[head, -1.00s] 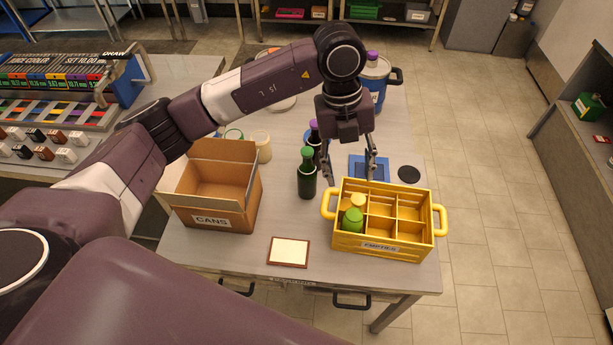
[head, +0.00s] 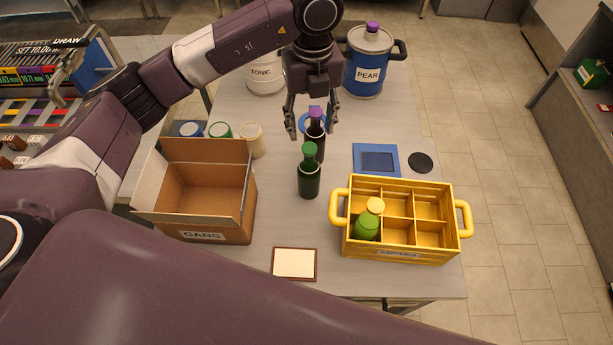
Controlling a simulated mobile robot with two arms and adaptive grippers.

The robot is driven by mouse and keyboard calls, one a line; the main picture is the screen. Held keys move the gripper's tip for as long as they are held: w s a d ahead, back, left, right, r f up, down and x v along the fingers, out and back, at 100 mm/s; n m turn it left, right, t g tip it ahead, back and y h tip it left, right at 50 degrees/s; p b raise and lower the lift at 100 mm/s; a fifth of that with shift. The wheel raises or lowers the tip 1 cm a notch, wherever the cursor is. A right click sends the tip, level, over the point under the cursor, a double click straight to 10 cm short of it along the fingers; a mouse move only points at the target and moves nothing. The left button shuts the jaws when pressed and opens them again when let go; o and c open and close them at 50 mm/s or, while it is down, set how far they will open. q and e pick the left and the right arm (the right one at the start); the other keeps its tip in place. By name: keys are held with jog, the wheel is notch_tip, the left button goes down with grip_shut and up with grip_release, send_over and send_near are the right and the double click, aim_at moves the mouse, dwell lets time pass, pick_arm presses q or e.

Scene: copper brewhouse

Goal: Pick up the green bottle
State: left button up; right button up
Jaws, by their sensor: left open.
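A dark green bottle with a green cap (head: 309,178) stands upright on the table between the cardboard box and the yellow crate. A dark bottle with a purple cap (head: 316,141) stands close behind it. A bright green bottle with a yellow cap (head: 367,226) sits in a left compartment of the yellow crate (head: 398,252). My left gripper (head: 311,130) is open and points down, its fingers to either side of the purple cap in the picture. I cannot tell its exact height. It holds nothing. My right gripper is out of view.
An open cardboard box marked CANS (head: 205,236) stands left, with several cans behind it. A framed card (head: 294,264) lies at the front. A blue mat (head: 376,159) and a black disc (head: 420,162) lie right. A blue PEAR container (head: 366,75) and a white TONIC container (head: 262,74) stand behind.

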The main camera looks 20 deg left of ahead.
aim_at(310, 149)
pick_arm(q)
notch_tip(310, 149, down, 4)
jog(key=b, duration=0.3)
jog(key=shift+w+f, duration=0.1)
jog(key=shift+f, duration=0.1)
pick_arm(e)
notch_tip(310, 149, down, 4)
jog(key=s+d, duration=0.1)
pick_arm(q)
jog(key=shift+f, duration=0.5)
jog(key=shift+f+p, duration=0.55)
jog(key=shift+f, duration=0.2)
jog(key=f, duration=0.1)
jog(key=f+p, duration=0.1)
jog(key=f, duration=0.1)
jog(key=f+p, duration=0.1)
jog(key=shift+a+f, duration=0.25)
jog(key=shift+f, duration=0.05)
jog(key=shift+w+f, duration=0.1)
jog(key=shift+f, duration=0.1)
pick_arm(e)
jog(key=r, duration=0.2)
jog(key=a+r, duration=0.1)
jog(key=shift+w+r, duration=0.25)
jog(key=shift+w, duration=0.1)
pick_arm(q)
jog(key=shift+c, duration=0.7)
